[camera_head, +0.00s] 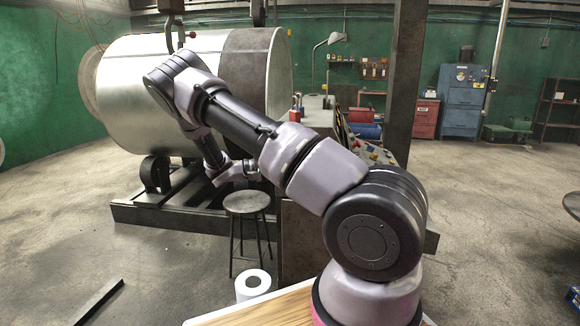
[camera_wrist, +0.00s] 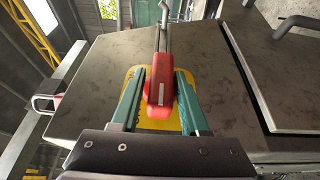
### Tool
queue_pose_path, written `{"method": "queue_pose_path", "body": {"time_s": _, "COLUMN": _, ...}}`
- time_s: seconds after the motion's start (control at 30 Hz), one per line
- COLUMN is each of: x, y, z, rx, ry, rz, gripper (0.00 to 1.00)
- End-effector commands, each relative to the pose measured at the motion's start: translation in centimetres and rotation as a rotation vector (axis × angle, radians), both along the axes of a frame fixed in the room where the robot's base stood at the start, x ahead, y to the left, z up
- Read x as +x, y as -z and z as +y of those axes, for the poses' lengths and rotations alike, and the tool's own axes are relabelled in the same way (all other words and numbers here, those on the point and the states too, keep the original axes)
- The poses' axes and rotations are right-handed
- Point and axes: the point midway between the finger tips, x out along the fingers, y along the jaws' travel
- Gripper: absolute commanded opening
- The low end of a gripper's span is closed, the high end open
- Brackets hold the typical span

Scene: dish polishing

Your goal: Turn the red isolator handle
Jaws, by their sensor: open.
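The red isolator handle (camera_wrist: 158,92) shows in the middle of the wrist view, in front of a yellow plate (camera_wrist: 131,92) on a dark metal panel (camera_wrist: 98,82). My gripper (camera_wrist: 159,72) is open, with one teal finger on each side of the handle. The handle lies between the fingers in the picture; I cannot tell whether either finger touches it. In the head view my arm reaches toward the big metal drum, and I cannot make out the handle there.
A large metal drum (camera_head: 130,90) on a dark base frame (camera_head: 165,216) stands behind my arm. A round stool (camera_head: 247,203) and a white roll (camera_head: 252,284) are in front of it. A wooden tabletop (camera_head: 275,310) is at the bottom. The floor at right is mostly clear.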

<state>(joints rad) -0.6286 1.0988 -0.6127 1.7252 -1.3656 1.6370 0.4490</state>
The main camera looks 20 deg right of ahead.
Motion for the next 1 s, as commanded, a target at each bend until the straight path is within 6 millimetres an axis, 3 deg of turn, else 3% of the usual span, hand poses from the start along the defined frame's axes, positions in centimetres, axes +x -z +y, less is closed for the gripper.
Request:
{"method": "queue_pose_path", "body": {"time_s": 0.33, "x": 0.5, "y": 0.1, "z": 0.7, "rx": 0.0, "ry": -0.012, "rz": 0.002, "gripper": 0.62}}
{"method": "queue_pose_path", "body": {"time_s": 0.73, "x": 1.7, "y": 0.1, "z": 8.3, "rx": 0.0, "ry": -0.007, "rz": -0.002, "gripper": 0.62}}
{"method": "queue_pose_path", "body": {"time_s": 1.0, "x": 2.1, "y": 0.1, "z": 10.6, "rx": -0.001, "ry": -0.002, "rz": -0.001, "gripper": 0.62}}
